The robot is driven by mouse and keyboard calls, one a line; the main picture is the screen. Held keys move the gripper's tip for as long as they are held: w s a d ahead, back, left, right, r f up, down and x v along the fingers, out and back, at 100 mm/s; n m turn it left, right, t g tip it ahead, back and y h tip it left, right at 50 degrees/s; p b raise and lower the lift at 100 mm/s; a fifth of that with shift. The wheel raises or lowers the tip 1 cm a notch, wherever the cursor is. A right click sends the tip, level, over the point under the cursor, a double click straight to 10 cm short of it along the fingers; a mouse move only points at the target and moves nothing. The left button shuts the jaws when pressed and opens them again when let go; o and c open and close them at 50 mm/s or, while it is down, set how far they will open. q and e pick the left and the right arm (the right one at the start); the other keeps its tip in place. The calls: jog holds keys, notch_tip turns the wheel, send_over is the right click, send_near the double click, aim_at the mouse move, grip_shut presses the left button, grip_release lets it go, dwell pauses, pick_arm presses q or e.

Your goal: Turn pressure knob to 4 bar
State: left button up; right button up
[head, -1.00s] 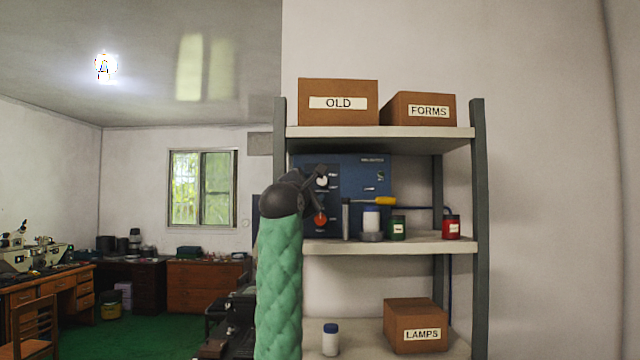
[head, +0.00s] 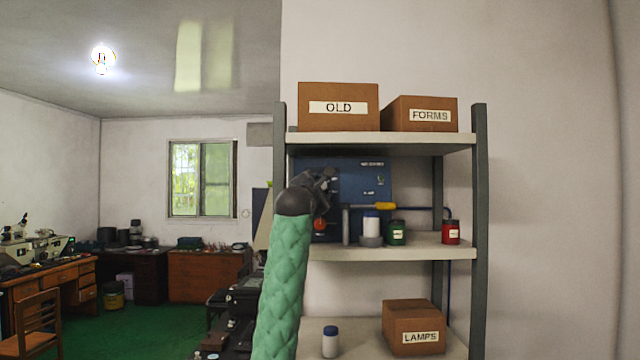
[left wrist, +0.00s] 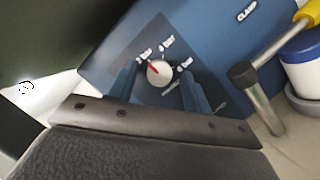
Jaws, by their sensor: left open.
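The pressure knob (left wrist: 160,73) is a pale round dial with a red pointer on a blue panel (left wrist: 115,50), and it shows in the left wrist view. The pointer aims up and left, toward the leftmost of the small bar labels around it; the lettering is hard to read. My left gripper (left wrist: 158,80) is open, with one finger on each side of the knob; contact cannot be told. In the head view my left gripper (head: 324,183) is in front of the blue panel (head: 352,175) and hides the knob. My right gripper is not in view.
The panel stands on the middle shelf (head: 425,246) of a grey rack. A yellow-handled clamp lever (head: 385,206), a white jar (head: 371,222), a green jar (head: 397,232) and a red jar (head: 451,232) are right of it. The top shelf (head: 380,143) is above.

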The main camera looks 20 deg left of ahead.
pick_arm(q)
jog(key=c, duration=1)
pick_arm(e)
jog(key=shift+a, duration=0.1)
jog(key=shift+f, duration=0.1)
pick_arm(q)
jog(key=shift+w+r+m+g+h+b, duration=0.15)
jog(key=shift+m+g+b, duration=0.7)
jog(key=shift+m, duration=1.15)
jog(key=shift+s+m+g+h+b, duration=0.15)
jog(key=shift+m+g+b, duration=0.25)
jog(key=shift+m+b, duration=1.2)
jog(key=shift+w+r+m+g+h+b, duration=0.15)
jog(key=shift+m+g+b, duration=0.45)
jog(key=shift+m, duration=1.8)
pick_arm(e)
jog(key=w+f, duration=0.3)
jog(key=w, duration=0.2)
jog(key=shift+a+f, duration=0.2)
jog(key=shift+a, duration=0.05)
pick_arm(q)
jog(key=shift+f, duration=0.1)
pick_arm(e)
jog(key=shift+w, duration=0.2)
